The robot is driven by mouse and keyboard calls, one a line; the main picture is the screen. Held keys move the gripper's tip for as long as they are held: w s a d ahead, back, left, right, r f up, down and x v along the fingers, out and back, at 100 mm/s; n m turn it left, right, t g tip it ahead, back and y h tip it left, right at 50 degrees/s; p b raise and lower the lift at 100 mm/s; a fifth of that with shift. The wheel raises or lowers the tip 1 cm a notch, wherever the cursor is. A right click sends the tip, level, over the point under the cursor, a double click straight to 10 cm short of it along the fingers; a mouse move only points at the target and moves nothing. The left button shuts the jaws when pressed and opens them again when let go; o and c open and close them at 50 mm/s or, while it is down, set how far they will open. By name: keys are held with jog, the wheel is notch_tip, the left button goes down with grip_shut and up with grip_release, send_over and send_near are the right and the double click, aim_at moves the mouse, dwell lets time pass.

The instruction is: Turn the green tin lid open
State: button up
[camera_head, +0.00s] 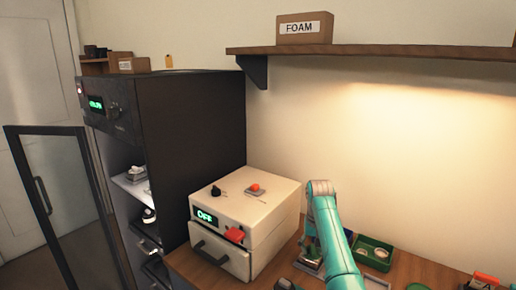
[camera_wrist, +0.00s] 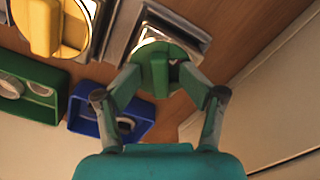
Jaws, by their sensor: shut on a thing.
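The green tin lid (camera_wrist: 147,55) is a round green disc with a raised upright bar across its middle. In the wrist view it sits over a shiny, square-edged holder (camera_wrist: 185,32) on the wooden bench. My gripper (camera_wrist: 158,76) has its two fingertips closed on the raised bar from both sides. The fingers hide part of the lid, and I cannot tell how far it is turned. In the head view my arm covers the lid and gripper.
A yellow lid (camera_wrist: 45,25) with a raised bar is at the wrist view's upper left. A green tray (camera_wrist: 55,80) holds round parts, and a blue tray (camera_wrist: 78,110) is beside it.

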aim_at(313, 249)
jog(key=shift+s+f, duration=0.1)
jog(key=shift+f, duration=0.15)
jog(key=n, duration=0.6)
jog(key=shift+c, duration=0.2)
jog(key=shift+n, duration=0.3)
jog(key=n, duration=0.5)
jog(key=shift+c, duration=0.5)
jog(key=shift+o, duration=0.7)
jog(key=shift+c, duration=0.2)
jog(key=shift+r, duration=4.25)
